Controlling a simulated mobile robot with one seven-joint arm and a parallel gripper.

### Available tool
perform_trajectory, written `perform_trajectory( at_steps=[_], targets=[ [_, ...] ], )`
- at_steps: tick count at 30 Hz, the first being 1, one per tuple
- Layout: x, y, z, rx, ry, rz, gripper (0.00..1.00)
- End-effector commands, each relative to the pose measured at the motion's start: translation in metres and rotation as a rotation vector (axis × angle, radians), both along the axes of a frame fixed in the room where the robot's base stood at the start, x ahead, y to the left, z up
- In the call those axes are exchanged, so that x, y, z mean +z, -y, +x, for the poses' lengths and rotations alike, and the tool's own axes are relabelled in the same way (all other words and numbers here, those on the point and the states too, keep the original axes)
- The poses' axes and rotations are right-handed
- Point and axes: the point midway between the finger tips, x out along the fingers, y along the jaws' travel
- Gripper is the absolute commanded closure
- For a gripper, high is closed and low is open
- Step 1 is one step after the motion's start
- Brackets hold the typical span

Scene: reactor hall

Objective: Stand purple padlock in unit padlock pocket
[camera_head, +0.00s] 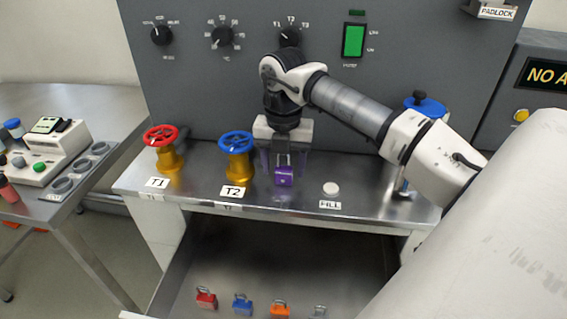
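The purple padlock (284,178) shows upright below my gripper (284,161), at the front of the steel bench between the T2 valve and the FILL label. My gripper points down. Its two fingers look spread, one on each side of the padlock's shackle, with gaps between. I cannot tell whether the padlock rests on the bench top. A grey holder labelled PADLOCK (495,11), which looks like the pocket, is on the panel at the top right, partly cut off by the frame.
The red-wheeled T1 valve (160,137) and blue-wheeled T2 valve (236,142) stand left of my gripper. Several padlocks (243,304) stand on the lower shelf. A side table (90,105) is left.

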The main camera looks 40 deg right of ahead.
Motion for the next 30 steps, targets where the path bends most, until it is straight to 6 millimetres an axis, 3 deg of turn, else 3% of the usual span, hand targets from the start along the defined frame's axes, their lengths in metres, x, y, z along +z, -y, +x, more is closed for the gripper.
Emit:
perform_trajectory(
  at_steps=[11,17,24,30],
  targets=[
    [0.010,0.000,0.000,0.000,0.001,-0.001,0.42],
    [0.045,0.000,0.000,0.000,0.000,-0.001,0.42],
    [0.099,0.000,0.000,0.000,-0.001,-0.001,0.42],
    [0.123,0.000,0.000,-0.001,-0.001,-0.001,0.42]
  ],
)
